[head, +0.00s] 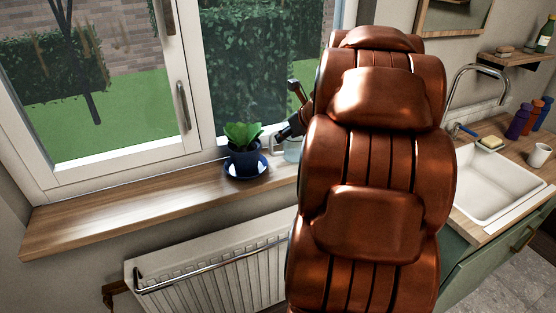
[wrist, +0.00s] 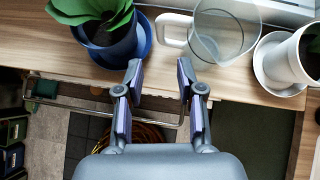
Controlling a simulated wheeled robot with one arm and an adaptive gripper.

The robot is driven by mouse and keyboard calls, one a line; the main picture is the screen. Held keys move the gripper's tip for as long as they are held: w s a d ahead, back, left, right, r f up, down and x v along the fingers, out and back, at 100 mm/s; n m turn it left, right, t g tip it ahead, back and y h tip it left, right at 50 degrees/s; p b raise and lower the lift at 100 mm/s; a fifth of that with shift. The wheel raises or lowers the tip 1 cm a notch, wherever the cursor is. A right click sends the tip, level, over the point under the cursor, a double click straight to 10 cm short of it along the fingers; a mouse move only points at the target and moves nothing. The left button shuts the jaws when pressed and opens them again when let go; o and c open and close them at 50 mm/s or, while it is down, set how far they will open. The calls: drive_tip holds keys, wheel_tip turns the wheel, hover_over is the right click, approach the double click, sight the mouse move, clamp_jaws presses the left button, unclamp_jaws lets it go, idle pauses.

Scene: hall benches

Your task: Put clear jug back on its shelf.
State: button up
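The clear jug (wrist: 228,32) stands on the wooden windowsill, its pale handle (wrist: 172,30) turned left. In the head view only part of the jug (head: 293,150) shows; my arm hides the rest. My gripper (wrist: 159,78) is open and empty, its two fingers apart, just short of the jug's handle in the wrist view. In the head view the gripper (head: 290,131) is partly hidden behind my arm. A wooden wall shelf (head: 515,58) at the upper right holds a green bottle and small items; I cannot tell whether it is the jug's shelf.
A potted plant in a blue pot (head: 243,158) on a blue saucer (head: 246,171) stands left of the jug. A white pot (wrist: 288,62) stands close on its right. The windowsill (head: 130,205) is bare farther left. A sink (head: 492,185) and radiator (head: 215,272) are nearby.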

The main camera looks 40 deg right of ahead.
drive_tip(key=shift+a, duration=0.1)
drive_tip(key=s+a+f+n+g+y, duration=0.2)
drive_tip(key=a+n, duration=0.7)
drive_tip(key=a, duration=0.4)
drive_tip(key=s+a+f+n+g+y, duration=0.25)
drive_tip(key=a+n, duration=0.55)
drive_tip(key=a, duration=0.4)
drive_tip(key=s+a+f+n+g, duration=0.2)
drive_tip(key=s+a+n+g, duration=0.1)
drive_tip(key=s+a+n, duration=0.5)
drive_tip(key=s+n, duration=0.3)
drive_tip(key=shift+s+a+f+h, duration=0.3)
drive_tip(key=shift+a+f+h, duration=0.05)
drive_tip(key=shift+f, duration=0.05)
drive_tip(key=s+n+g, duration=0.1)
drive_tip(key=s+n, duration=0.2)
drive_tip(key=s+f+n+g+h, duration=0.1)
drive_tip(key=s+n, duration=0.2)
drive_tip(key=s+n+g+h, duration=0.1)
drive_tip(key=s+n, duration=0.2)
drive_tip(key=shift+s+f, duration=0.2)
drive_tip(key=shift+f, duration=0.05)
drive_tip(key=shift+c, duration=0.4)
drive_tip(key=shift+s+d+n, duration=0.1)
drive_tip(key=shift+s+n, duration=0.05)
drive_tip(key=shift+n, duration=0.25)
drive_tip(key=shift+c, duration=0.6)
